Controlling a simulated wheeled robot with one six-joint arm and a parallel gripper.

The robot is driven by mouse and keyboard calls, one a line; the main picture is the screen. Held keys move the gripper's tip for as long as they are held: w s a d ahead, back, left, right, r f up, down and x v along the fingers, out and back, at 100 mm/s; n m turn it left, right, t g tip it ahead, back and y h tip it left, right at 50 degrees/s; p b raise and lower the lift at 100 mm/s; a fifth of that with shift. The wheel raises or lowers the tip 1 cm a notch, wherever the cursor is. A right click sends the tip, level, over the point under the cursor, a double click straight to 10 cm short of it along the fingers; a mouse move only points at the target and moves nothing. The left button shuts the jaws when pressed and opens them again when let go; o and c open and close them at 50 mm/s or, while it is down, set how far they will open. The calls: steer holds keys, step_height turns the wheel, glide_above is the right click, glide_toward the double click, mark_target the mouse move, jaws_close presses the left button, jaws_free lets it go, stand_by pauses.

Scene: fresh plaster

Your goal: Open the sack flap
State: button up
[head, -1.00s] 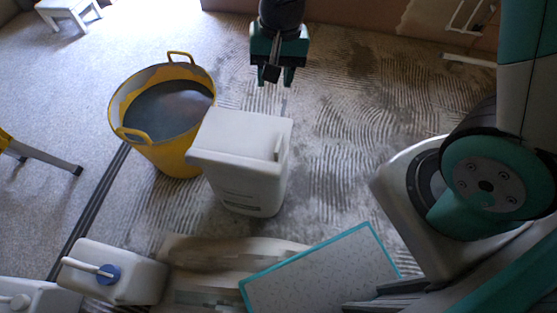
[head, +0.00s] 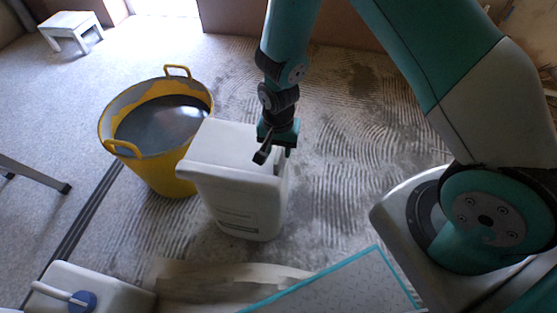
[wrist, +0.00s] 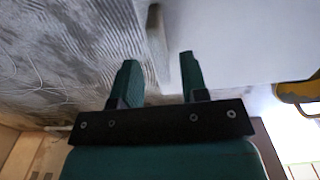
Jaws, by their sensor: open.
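The white, box-shaped sack (head: 243,208) stands upright on the floor, with its flat flap (head: 222,141) lying closed across the top. A small grey tab (head: 277,169) sits at the flap's right edge. My gripper (head: 276,154) is open, pointing down over that edge, close to the tab. In the wrist view my gripper (wrist: 158,65) has its two fingers apart, and the tab (wrist: 157,42) lies in line with the gap between them. The pale flap (wrist: 235,40) fills the upper right there. I cannot tell whether a finger touches the tab.
A yellow tub (head: 163,178) with dark contents stands close at the sack's left. A white canister (head: 100,281) with a blue cap is at front left, and a teal-edged panel (head: 340,285) lies at front. A white stool (head: 70,23) is far back. Combed floor right of the sack is clear.

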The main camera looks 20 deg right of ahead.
mark_target(279, 153)
step_height(279, 153, down, 4)
steer(key=shift+f+b, duration=0.2)
steer(key=shift+b, duration=0.15)
steer(key=shift+c, duration=0.4)
jaws_close()
